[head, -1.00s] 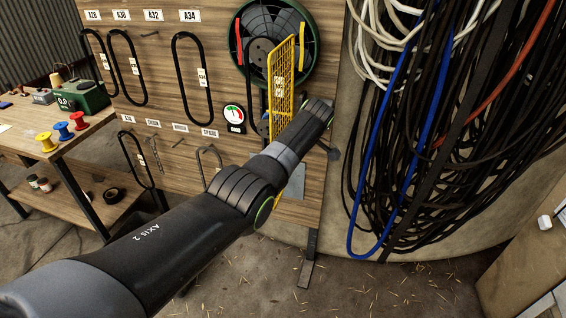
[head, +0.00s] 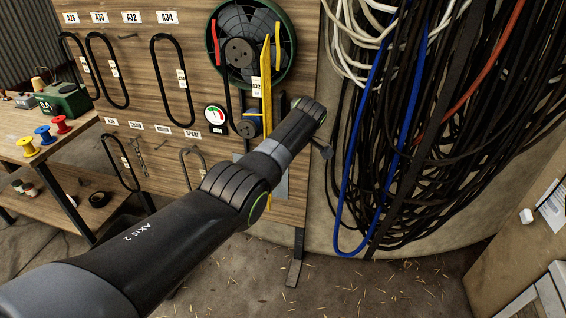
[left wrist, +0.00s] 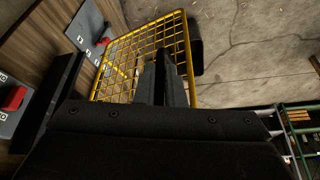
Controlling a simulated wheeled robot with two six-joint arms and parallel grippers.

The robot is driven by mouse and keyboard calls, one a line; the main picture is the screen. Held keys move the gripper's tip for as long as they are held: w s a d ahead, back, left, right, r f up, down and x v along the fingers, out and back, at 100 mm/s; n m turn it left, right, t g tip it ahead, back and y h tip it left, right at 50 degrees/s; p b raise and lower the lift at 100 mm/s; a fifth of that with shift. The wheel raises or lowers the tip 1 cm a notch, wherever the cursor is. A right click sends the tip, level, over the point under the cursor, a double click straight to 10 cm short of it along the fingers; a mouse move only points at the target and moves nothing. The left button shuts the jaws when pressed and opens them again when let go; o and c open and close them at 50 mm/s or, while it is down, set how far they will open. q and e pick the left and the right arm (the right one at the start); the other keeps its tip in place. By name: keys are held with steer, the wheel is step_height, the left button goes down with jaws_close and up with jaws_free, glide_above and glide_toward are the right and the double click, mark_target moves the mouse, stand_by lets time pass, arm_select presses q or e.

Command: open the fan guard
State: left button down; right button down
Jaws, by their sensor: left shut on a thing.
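The yellow mesh fan guard (head: 266,75) stands nearly edge-on in the head view, out from the board in front of the green-rimmed fan (head: 289,62). Its mesh and frame fill the upper middle of the left wrist view (left wrist: 179,22). My left gripper (left wrist: 167,62) is shut on the guard; its dark fingers lie against the mesh near the frame's right side. The exact contact is hard to see. In the head view my left arm hides the gripper and the guard's lower part. My right gripper is in neither view.
Black belts (head: 172,80) hang on the wooden board, with a round gauge (head: 215,115) beside the guard. Coiled cables and a blue hose (head: 375,75) hang close on the right. A workbench (head: 15,150) with spools stands left. Floor below is open.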

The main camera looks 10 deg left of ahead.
arm_select(q)
steer(key=c, duration=1.8)
jaws_free()
steer(key=shift+w+a+r, duration=0.15)
steer(key=shift+o, duration=1.4)
steer(key=shift+w+f, duration=0.1)
steer(key=shift+f, duration=0.1)
steer(key=b+v, duration=0.3)
steer(key=v, duration=1.4)
steer(key=shift+r+b, duration=0.15)
steer(key=shift+b, duration=0.25)
